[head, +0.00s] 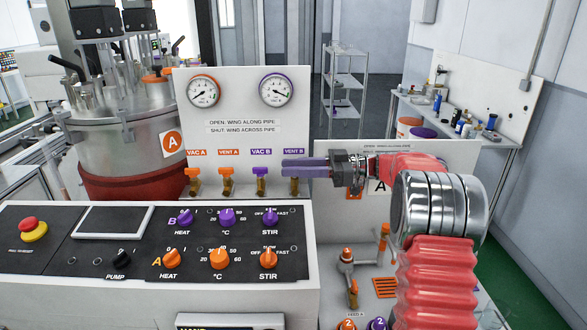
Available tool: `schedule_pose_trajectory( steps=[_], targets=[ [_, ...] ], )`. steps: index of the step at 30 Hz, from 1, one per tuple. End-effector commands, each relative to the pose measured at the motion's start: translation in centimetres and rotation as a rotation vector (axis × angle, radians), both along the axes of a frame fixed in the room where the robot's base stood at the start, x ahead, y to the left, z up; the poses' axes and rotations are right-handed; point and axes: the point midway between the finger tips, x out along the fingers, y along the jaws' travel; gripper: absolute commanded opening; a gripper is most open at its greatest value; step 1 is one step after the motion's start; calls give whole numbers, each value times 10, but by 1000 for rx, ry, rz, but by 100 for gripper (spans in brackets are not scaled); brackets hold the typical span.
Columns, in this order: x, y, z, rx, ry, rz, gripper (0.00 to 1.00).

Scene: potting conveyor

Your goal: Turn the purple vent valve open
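The VENT B label is in purple at the right end of the valve row on the white panel (230,130). The purple vent valve (294,187) is under it; its brass stem shows, while its wing is mostly hidden behind my fingers, so I cannot tell how it is turned. My gripper (284,168) comes in from the right, with its fingers level and pointing left, their tips in front of this valve. The fingers look close together. I cannot tell whether they touch or hold the wing.
The purple VAC B valve (262,172) is just left of my fingertips, with the orange VENT A (226,173) and VAC A (193,174) valves further left. The control console (150,292) is below. Two gauges (204,90) (276,89) are above.

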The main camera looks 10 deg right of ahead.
Motion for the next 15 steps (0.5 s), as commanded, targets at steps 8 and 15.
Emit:
schedule_pose_trajectory(
  steps=[8, 15],
  targets=[
    [0, 0, 0, 0, 0, 0, 15],
    [0, -1, 0, 0, 0, 0, 0]
  ],
)
